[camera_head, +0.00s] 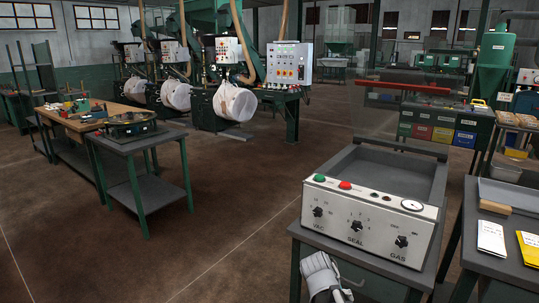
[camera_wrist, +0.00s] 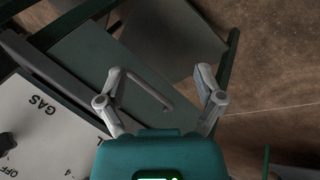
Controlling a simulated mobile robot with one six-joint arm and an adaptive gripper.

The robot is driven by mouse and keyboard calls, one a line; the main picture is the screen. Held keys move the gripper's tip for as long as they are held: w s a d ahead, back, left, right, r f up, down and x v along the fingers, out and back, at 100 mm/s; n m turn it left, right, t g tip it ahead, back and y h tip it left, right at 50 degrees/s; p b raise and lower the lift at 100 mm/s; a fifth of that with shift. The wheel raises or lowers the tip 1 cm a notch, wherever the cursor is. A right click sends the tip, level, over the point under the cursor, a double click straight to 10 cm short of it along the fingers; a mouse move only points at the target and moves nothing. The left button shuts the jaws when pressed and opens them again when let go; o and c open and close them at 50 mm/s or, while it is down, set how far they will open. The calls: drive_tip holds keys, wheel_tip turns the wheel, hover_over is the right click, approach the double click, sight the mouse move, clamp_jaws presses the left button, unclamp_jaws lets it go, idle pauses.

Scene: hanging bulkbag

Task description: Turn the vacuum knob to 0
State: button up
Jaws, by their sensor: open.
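The vacuum sealer's white front panel (camera_head: 340,232) faces me at the right in the head view. The black VAC knob (camera_head: 318,211) is at its left; its exact setting is too small to read. The SEAL knob (camera_head: 357,226) is in the middle and the GAS knob (camera_head: 402,241) at the right. My gripper (camera_wrist: 160,72) is open and empty in the wrist view, its fingers wide apart. In that view the panel (camera_wrist: 45,125) lies at the left with GAS lettering upside down, and part of a black knob (camera_wrist: 6,141) shows at the edge. The VAC knob is not recognisable there.
The panel also bears a green button (camera_head: 320,178), a red button (camera_head: 345,185) and a gauge (camera_head: 412,205). A side table (camera_head: 484,262) with papers stands close at the right. A small green-legged table (camera_head: 150,190) is at the left, with open floor (camera_head: 235,215) between.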

drive_tip(key=shift+s+a+f+g+y, duration=0.95)
drive_tip(key=shift+s+a+y, duration=0.75)
drive_tip(key=shift+s+y, duration=1)
wheel_tip(320, 180, up, 24)
drive_tip(key=p, duration=2.4)
drive_tip(key=shift+w, duration=0.15)
drive_tip(key=shift+f, duration=0.1)
